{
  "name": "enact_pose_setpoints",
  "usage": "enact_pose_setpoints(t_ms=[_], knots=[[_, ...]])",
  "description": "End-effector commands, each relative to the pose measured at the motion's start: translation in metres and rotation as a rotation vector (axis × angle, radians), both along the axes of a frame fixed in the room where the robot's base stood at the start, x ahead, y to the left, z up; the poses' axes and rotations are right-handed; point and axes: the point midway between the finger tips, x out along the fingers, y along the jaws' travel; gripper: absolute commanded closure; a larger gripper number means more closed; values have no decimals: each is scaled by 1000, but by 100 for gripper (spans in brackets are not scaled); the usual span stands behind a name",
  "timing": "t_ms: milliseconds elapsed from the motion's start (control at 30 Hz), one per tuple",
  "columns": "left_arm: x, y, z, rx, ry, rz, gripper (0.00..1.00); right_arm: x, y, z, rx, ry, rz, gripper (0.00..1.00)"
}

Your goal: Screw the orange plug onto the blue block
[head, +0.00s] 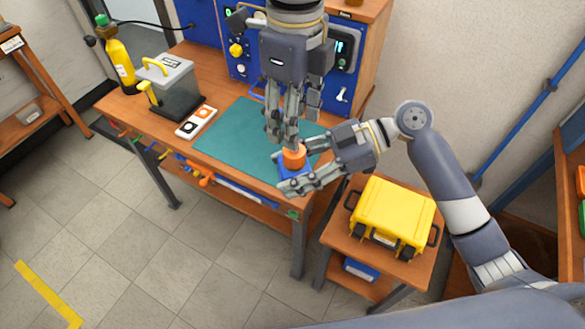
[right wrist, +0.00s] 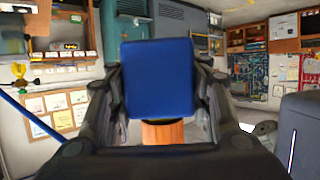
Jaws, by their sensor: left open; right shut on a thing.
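My right gripper (head: 286,174) reaches in from the right and is shut on the blue block (head: 296,172) near the front right of the bench. In the right wrist view the blue block (right wrist: 158,78) sits between both fingers. The orange plug (head: 294,157) is at the top of the blue block; in the right wrist view the orange plug (right wrist: 162,132) shows below the block. Whether its thread is engaged cannot be told. My left gripper (head: 287,140) points down from above, open, with its fingertips just over or beside the plug. The contact is unclear.
A teal mat (head: 232,133) lies on the wooden bench (head: 133,97). A two-button switch box (head: 196,122), a grey box with yellow handles (head: 176,92) and a yellow bottle (head: 119,62) stand to the left. A blue test panel (head: 207,24) is behind. A yellow case (head: 392,213) sits on a side table.

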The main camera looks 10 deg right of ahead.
Motion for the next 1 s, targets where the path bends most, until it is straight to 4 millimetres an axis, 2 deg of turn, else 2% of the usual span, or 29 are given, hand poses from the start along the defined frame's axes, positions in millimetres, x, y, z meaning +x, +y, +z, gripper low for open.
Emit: enact_pose_setpoints(t_ms=[433,600,867,900,1000], knots=[[-1,0,-63,1,4,-2,52,0,0,1,2,-1,-1,100],[-1,0,-74,0,2,-2,52,0,0,1,2,-1,-1,100],[-1,0,-75,0,3,-2,52,0,0,1,2,-1,-1,100],[-1,0,-75,0,3,-2,54,0,0,1,2,-1,-1,100],[-1,0,-75,-1,2,-2,77,0,0,1,2,-1,-1,100]])
